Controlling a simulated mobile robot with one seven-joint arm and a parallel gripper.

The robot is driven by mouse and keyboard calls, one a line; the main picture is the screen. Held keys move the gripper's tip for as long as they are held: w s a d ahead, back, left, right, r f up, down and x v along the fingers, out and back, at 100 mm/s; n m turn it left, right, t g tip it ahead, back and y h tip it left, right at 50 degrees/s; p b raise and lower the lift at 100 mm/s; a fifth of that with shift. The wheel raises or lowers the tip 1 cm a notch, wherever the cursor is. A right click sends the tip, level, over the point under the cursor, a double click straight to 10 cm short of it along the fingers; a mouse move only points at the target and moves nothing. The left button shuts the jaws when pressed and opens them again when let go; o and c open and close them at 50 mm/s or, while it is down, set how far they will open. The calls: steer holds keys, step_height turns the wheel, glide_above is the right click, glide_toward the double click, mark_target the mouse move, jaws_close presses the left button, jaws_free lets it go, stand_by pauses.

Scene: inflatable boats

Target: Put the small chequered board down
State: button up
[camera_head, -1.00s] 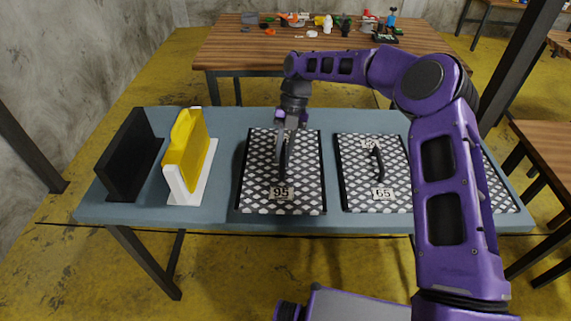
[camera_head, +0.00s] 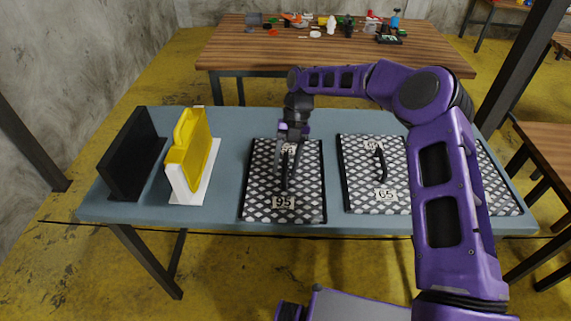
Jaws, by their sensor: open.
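The chequered board marked 95 (camera_head: 262,180) lies flat on the blue-grey table (camera_head: 226,205), its near edge close to the table's front edge. It has a dark upright handle (camera_head: 285,175) in its middle. My gripper (camera_head: 292,152) is over the far half of this board, pointing down at the handle, with its jaws open. The fingertips are small and dark here, so I cannot tell whether they still touch the handle. A second chequered board, marked 65 (camera_head: 360,190), lies to the right with a gap between them.
More chequered board (camera_head: 500,190) shows at the far right, partly hidden by my arm. A yellow panel in a white stand (camera_head: 190,160) and a black stand (camera_head: 132,155) are at the left. A cluttered wooden table (camera_head: 250,52) stands behind.

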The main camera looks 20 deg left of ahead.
steer(key=p+v, duration=0.1)
steer(key=v, duration=1.1)
